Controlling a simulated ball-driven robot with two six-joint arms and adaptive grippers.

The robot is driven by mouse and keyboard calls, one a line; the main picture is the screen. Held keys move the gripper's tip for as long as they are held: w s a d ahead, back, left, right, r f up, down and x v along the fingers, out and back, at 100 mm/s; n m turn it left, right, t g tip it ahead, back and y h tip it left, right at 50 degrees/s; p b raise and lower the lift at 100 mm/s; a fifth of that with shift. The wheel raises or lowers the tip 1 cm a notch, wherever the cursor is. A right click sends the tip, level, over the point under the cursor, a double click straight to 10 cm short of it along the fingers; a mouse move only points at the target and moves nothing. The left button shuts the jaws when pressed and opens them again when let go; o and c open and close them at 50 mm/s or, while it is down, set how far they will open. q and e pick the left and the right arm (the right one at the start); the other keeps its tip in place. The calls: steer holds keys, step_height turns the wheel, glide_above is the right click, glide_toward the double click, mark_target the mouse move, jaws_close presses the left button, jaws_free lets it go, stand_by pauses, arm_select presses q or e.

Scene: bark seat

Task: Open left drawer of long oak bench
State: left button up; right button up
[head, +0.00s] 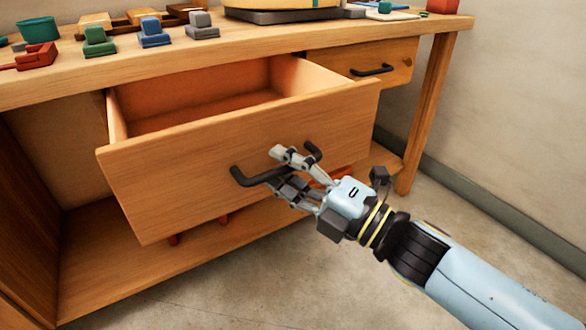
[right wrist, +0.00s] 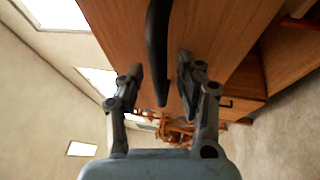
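The long oak bench (head: 330,48) has its left drawer (head: 180,170) pulled well out, and the part of its inside that shows is empty. The drawer's dark bar handle (head: 262,178) is on its front. My right gripper (head: 283,170) is at the right part of this handle, one finger above and one below. In the right wrist view the handle (right wrist: 158,50) lies between the spread fingers of the gripper (right wrist: 160,75), with a gap on both sides. The right drawer (head: 385,62) with its own dark handle is shut. My left gripper is out of view.
Under the drawer is a lower shelf (head: 110,270) with some red items partly hidden. The floor (head: 480,215) in front is clear.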

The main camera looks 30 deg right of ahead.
steer(key=v, duration=1.2)
steer(key=w+d+f+m+g+h+p, duration=0.1)
steer(key=d+f+m+g+h+p, duration=0.35)
steer(key=f, duration=0.85)
steer(key=s+d+f+m+g+h+p, duration=0.1)
steer(key=s+f+m+h+p, duration=0.1)
steer(key=s+f+m, duration=0.3)
steer(key=s+d+f+m+g+h+p, duration=0.1)
steer(key=s+f+m+g+h, duration=0.15)
steer(key=f, duration=0.35)
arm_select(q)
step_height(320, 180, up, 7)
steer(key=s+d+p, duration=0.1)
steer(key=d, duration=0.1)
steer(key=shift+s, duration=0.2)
arm_select(e)
steer(key=s+f+m+g, duration=0.5)
steer(key=s+f, duration=0.2)
steer(key=s, duration=0.6)
steer(key=s+f+m+g, duration=0.4)
steer(key=s+f+m, duration=0.2)
steer(key=s, duration=0.8)
steer(key=shift+f+m+g, duration=0.3)
steer(key=shift+f+g, duration=0.1)
steer(key=shift+f, duration=0.2)
